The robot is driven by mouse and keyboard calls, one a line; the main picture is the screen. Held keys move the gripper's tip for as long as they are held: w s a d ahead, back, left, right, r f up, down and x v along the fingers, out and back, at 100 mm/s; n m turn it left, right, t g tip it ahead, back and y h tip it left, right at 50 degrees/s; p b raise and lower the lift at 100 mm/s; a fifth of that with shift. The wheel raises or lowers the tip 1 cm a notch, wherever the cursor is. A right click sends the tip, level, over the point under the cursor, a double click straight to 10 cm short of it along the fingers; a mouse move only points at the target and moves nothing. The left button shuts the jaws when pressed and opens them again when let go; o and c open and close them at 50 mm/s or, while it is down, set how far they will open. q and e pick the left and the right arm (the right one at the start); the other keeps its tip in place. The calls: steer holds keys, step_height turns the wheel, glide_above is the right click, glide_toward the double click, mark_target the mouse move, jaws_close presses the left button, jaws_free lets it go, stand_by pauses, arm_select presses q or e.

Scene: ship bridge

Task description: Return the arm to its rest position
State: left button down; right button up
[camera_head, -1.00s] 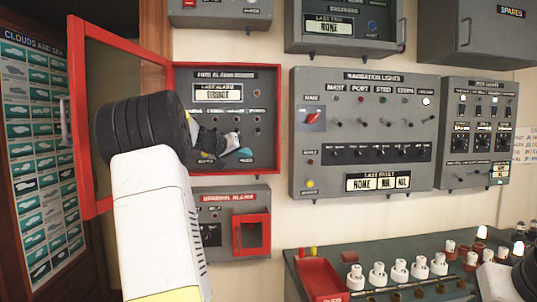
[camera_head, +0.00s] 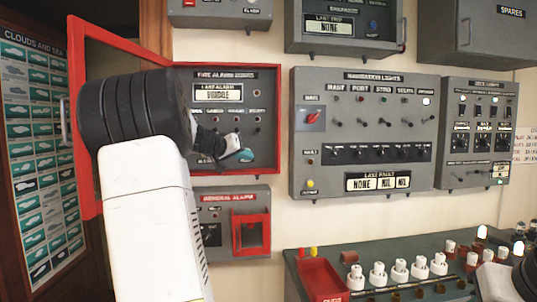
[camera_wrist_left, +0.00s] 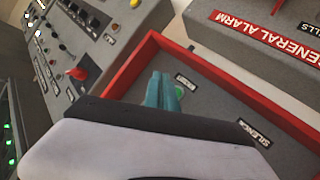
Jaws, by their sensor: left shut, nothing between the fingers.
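My left arm reaches in from the left, across the open red-framed door, to the fire alarm panel (camera_head: 225,78). My left gripper (camera_head: 246,155) has teal fingertips and is shut and empty at the lower part of this panel. In the left wrist view the shut fingers (camera_wrist_left: 162,90) overlap the edge of a green button (camera_wrist_left: 180,92); I cannot tell whether they touch it. A SILENCE label (camera_wrist_left: 257,132) lies to the right of the fingers. The gripper hides part of the panel's lower row.
The open red door (camera_head: 82,150) stands left of the panel, close to my arm. The navigation lights panel (camera_head: 360,170) is to the right, the general alarm box (camera_head: 215,196) below. A desk with a red tray (camera_head: 320,280) and several white pieces stands lower right.

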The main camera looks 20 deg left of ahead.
arm_select(q)
steer(key=shift+d, duration=0.1)
stand_by(0.3)
steer(key=s+d+f+m+g, duration=0.1)
steer(key=s+d+f+g, duration=0.1)
steer(key=s+d, duration=0.35)
steer(key=s+d+f+m+g+h, duration=0.1)
steer(key=s+d, duration=0.1)
steer(key=d, duration=0.6)
steer(key=s+d+f+g, duration=0.2)
steer(key=s+d, duration=0.1)
steer(key=d, duration=0.4)
steer(key=s+d+f+g, duration=0.1)
steer(key=s+d+f, duration=0.1)
steer(key=s+f, duration=0.2)
steer(key=s+d+f+m+g+y, duration=0.1)
steer(key=s+f, duration=0.3)
steer(key=s, duration=0.7)
steer(key=s+d+f+g, duration=0.1)
steer(key=s+d+f, duration=0.2)
steer(key=s, duration=0.4)
steer(key=shift+s+d+f+m+y, duration=0.3)
steer(key=shift+s+f+m+y, duration=0.1)
steer(key=shift+f, duration=0.45)
